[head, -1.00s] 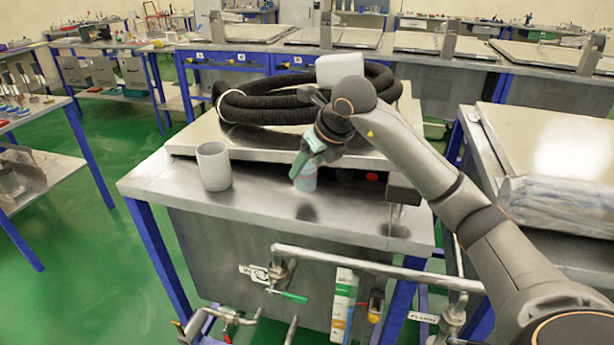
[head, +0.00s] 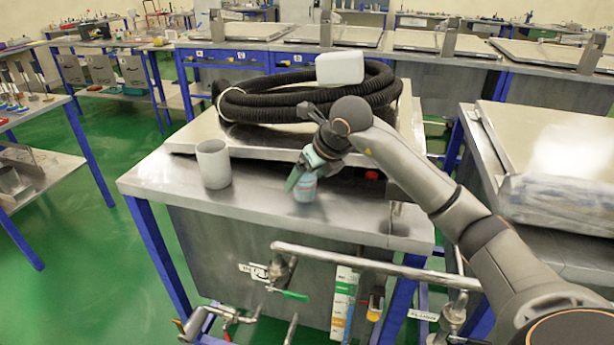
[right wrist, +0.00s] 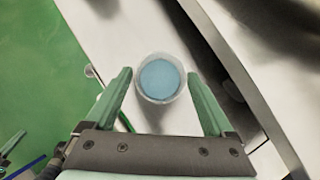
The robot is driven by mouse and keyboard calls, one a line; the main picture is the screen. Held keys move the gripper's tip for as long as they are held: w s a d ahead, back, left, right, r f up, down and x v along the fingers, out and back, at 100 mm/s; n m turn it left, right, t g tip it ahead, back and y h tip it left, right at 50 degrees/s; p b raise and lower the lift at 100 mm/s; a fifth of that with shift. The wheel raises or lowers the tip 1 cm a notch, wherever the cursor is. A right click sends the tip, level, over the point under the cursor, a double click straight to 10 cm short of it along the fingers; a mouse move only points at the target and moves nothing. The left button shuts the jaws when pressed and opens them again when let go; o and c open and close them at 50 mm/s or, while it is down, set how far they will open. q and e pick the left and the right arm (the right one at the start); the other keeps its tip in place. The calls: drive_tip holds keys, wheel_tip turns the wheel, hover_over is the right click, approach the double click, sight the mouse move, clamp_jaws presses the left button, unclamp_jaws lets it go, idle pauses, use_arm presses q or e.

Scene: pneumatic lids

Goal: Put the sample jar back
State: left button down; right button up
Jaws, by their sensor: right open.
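In the right wrist view the jar (right wrist: 160,79) shows from above as a pale ring around a blue disc. There the open green fingers of my right gripper (right wrist: 159,82) are on either side of it, with a gap at each side. My left gripper is out of view.
The grey cup (head: 214,165) stands at the bench's left. Behind the jar is a raised metal lid (head: 190,140) carrying a coiled black hose (head: 262,108) and a white box (head: 340,68). A red knob (head: 371,174) is to the right. The bench front is clear.

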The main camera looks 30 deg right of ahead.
drive_tip(key=shift+r, duration=0.1)
drive_tip(key=v, duration=1.2)
